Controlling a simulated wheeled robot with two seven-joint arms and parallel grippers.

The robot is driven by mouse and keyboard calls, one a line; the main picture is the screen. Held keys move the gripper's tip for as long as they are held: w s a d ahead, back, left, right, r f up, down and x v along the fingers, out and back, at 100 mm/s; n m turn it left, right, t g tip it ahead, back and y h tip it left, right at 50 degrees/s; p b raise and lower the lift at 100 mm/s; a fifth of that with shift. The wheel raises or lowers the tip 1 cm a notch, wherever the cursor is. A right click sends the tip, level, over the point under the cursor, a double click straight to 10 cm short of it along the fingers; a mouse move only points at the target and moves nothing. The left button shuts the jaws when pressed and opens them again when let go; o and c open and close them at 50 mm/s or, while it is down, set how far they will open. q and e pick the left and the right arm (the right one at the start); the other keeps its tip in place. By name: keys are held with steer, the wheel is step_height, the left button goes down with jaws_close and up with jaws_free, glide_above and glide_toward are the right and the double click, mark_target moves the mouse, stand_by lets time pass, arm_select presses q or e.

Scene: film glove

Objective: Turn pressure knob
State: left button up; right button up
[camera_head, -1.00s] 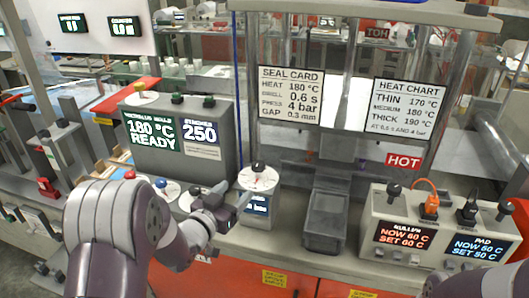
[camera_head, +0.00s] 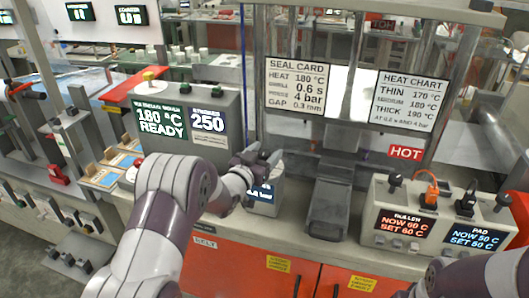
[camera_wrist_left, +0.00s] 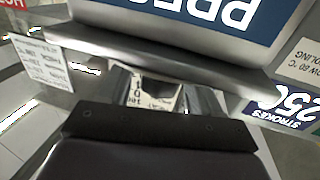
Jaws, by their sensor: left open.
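The pressure unit is a small light box (camera_head: 265,200) with a blue display that starts with a 4; the rest is too small to read surely. My left gripper (camera_head: 268,156) is open at the top of this unit, where it covers the knob and most of the dial. I cannot tell whether the fingers touch the knob. In the left wrist view a large blue label (camera_wrist_left: 215,14) with upside-down letters, "PRES", fills the top, close to the camera. My right gripper is outside the picture; only part of my right arm shows at lower right.
The seal card (camera_head: 296,90) reads press 4 bar. Further right is a control box (camera_head: 400,212) with two displays. Posts stand behind.

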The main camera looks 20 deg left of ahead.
arm_select(q)
steer(key=shift+s, duration=0.1)
steer(key=c, duration=1)
steer(key=shift+o, duration=0.3)
steer(key=n+y+b, duration=0.2)
steer(key=y+b, duration=0.1)
steer(key=shift+d+f+t+y, duration=0.1)
steer(key=shift+f+t+y, duration=0.1)
steer(key=shift+t+y, duration=0.1)
steer(key=n+y+b, duration=0.1)
steer(key=n+y, duration=0.1)
steer(key=shift+r+y+b, duration=0.1)
steer(key=shift+y+b, duration=0.2)
steer(key=shift+b, duration=0.1)
steer(key=shift+r+n+y, duration=0.15)
steer(key=shift+n+y, duration=0.65)
steer(key=shift+y, duration=0.4)
steer(key=shift+r+n+g+y+p, duration=0.1)
steer(key=shift+n+g+y+p, duration=0.45)
steer(key=shift+y, duration=0.55)
steer(key=shift+n+g+y+p, duration=0.2)
steer(key=shift+n+g+y, duration=0.35)
steer(key=shift+n+y, duration=0.5)
steer(key=shift+y, duration=0.35)
steer(key=o, duration=0.9)
steer(key=shift+o, duration=0.2)
